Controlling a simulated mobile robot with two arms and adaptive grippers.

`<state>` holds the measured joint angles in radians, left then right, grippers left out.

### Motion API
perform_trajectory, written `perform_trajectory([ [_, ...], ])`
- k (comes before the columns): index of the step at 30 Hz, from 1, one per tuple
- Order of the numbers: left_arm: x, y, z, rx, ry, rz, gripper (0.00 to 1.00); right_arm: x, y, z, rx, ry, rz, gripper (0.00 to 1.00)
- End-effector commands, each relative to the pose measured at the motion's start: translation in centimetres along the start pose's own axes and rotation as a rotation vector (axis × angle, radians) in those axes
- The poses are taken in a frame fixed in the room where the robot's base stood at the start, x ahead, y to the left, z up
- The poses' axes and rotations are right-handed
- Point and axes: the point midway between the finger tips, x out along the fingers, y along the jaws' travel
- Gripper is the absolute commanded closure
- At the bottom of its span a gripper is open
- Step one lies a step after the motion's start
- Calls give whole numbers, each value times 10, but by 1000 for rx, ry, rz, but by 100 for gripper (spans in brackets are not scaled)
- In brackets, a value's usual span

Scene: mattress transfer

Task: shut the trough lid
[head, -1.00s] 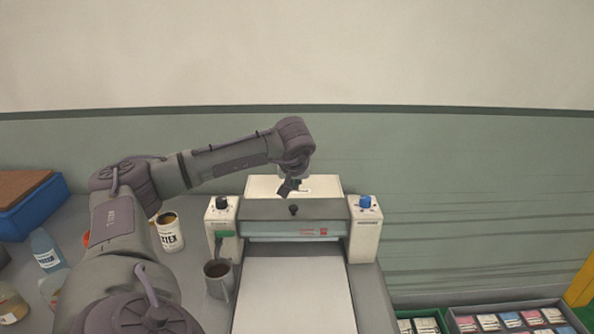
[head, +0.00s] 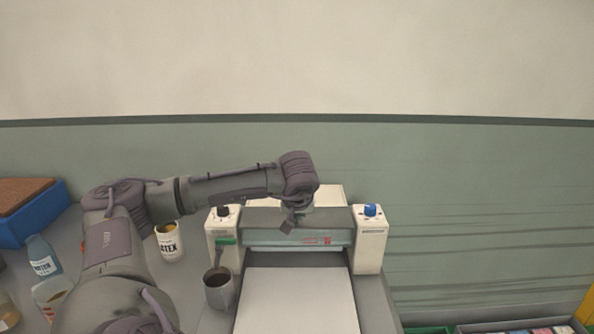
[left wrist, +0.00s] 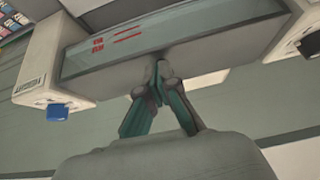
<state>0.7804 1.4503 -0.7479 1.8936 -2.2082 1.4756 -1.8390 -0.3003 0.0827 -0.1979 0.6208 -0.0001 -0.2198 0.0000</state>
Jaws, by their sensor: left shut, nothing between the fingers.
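The machine on the bench has a grey lid (head: 335,216) across its trough, between two white side posts. Its front face is a pale glassy strip with red print, also seen in the left wrist view (left wrist: 125,42). My left gripper (left wrist: 160,66) is shut and empty. Its fingertips are at the edge of the grey lid, close to or touching it. In the head view the left gripper (head: 288,228) is small and dark in front of the lid, below my wrist. The lid's small knob is hidden there. I cannot tell whether the lid is fully down. My right gripper is out of view.
A blue dial (head: 370,210) tops the right post, a black dial (head: 223,211) the left. A grey mug (head: 218,290) stands close to the left post. A labelled can (head: 169,243), a bottle (head: 43,258) and a blue box (head: 32,212) are further left.

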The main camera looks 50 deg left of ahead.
Motion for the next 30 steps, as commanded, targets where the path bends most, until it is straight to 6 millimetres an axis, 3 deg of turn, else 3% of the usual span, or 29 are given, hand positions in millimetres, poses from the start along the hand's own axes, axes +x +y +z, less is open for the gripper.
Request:
perform_trajectory([
  [16,0,0,2,3,-6,-2,100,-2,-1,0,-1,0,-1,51],
  [25,-44,-10,-25,-5,0,-6,100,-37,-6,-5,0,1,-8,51],
  [27,-43,-8,-4,0,0,-2,100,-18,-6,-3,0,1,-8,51],
  [30,-58,-8,11,0,1,-2,100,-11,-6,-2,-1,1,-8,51],
])
